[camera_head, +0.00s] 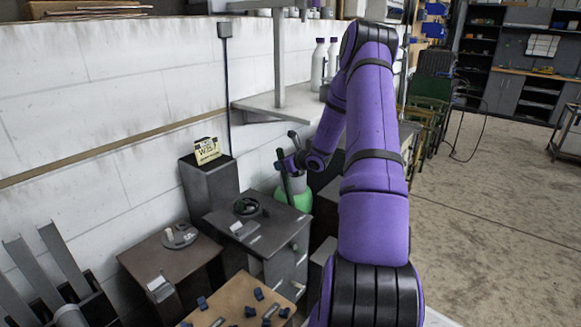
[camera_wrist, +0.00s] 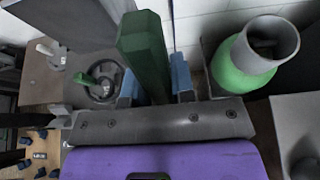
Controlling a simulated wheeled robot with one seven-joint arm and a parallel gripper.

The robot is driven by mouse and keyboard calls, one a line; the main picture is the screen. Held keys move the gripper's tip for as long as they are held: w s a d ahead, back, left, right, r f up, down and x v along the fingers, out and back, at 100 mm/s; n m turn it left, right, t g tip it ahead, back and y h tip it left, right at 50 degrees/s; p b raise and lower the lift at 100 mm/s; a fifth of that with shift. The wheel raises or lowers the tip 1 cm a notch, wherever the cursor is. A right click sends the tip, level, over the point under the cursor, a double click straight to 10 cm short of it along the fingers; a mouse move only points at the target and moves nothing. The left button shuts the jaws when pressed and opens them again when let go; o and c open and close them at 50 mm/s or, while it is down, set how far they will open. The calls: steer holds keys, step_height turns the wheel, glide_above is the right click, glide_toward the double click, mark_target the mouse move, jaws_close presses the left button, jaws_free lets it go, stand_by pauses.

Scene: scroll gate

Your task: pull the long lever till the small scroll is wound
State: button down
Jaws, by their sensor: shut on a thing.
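A long green lever (camera_wrist: 145,55) stands between the two blue fingers of my gripper (camera_wrist: 154,84) in the wrist view. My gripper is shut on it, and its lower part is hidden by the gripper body. In the head view the green lever (camera_head: 282,168) shows as a thin dark green bar beside my gripper (camera_head: 287,164), in front of the white wall. I cannot make out the small scroll for certain in either view.
A green and grey bottle-like vessel (camera_wrist: 245,62) stands close to the right of the lever. A dark table (camera_head: 280,232) bears a round wheel (camera_head: 247,207). A brown table (camera_head: 150,256) bears a grey disc (camera_head: 180,237). A yellow sign (camera_head: 207,150) tops a grey box.

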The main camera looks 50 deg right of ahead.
steer(key=shift+w, duration=0.35)
steer(key=c, duration=1)
jaws_free()
steer(key=shift+w+f, duration=0.15)
steer(key=shift+o, duration=0.2)
steer(key=a+v, duration=0.1)
steer(key=v, duration=0.9)
steer(key=shift+s+d+r, duration=0.35)
steer(key=shift+d, duration=0.1)
